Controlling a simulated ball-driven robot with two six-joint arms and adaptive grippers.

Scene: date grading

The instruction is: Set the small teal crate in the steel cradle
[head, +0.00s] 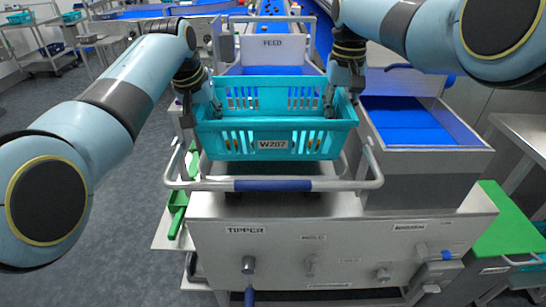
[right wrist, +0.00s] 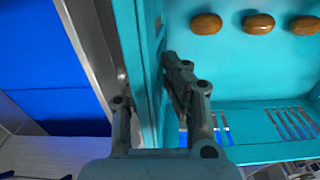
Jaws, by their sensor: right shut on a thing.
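The small teal crate (head: 230,127), labelled W207, is upright between my two arms in the head view, at the steel cradle (head: 210,187) of the tipper. Whether its base rests on the cradle is hidden. My right gripper (head: 332,100) is shut on the crate's right wall. In the right wrist view its fingers (right wrist: 160,105) straddle the teal wall (right wrist: 132,50). My left gripper (head: 202,105) is at the crate's left wall, with fingers about the rim; whether they clamp it is unclear. Several brown dates (right wrist: 205,24) lie inside the crate.
A steel bin with a blue floor (head: 405,120) stands to the right. The FEED panel (head: 272,45) and a blue belt are behind the crate. A green board (head: 510,225) is at the right, and a green piece (head: 178,205) at the left. The tipper panel has knobs in front.

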